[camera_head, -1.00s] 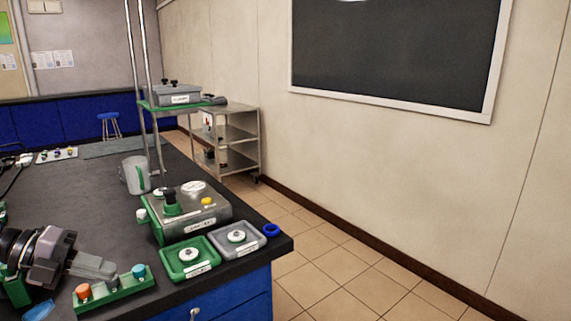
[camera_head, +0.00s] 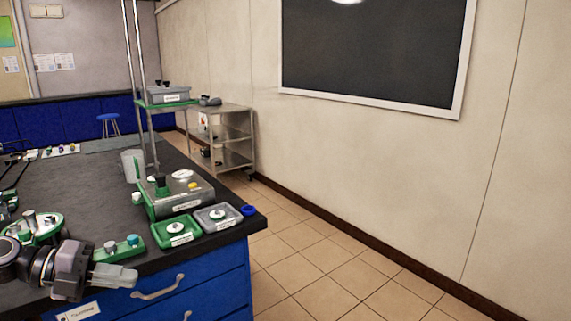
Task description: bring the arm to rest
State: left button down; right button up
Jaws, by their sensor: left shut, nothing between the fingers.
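My left gripper (camera_head: 113,276) comes in from the left at the front edge of the bench. Its grey fingers are shut with nothing between them and point right. It hangs near the bench edge, in front of a small green rack (camera_head: 119,250) with a grey knob and a teal knob. My right gripper is not in view.
The dark bench (camera_head: 75,190) holds a grey-and-green device (camera_head: 190,198), a green tray (camera_head: 163,237), a grey tray (camera_head: 232,222), a blue ring (camera_head: 249,210) and a clear jug (camera_head: 131,166). Blue drawers (camera_head: 215,285) are below. A metal cart (camera_head: 230,150) stands behind. The tiled floor is clear.

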pick_arm(q)
jog(key=s+d+f+n+t+p, duration=0.2)
jog(key=d+f+n+t, duration=0.6)
jog(key=d+n+t, duration=0.4)
jog(key=s+f+n+g+y+p, duration=0.1)
jog(key=s+f+n+g+y, duration=0.5)
jog(key=s+f+n+y, duration=0.4)
jog(key=s+f+n, duration=0.6)
jog(key=s+n, duration=0.1)
jog(key=s, duration=0.1)
jog(key=shift+s+f+g+p, duration=0.25)
jog(key=shift+s+g+p, duration=0.05)
jog(key=shift+s+p, duration=0.1)
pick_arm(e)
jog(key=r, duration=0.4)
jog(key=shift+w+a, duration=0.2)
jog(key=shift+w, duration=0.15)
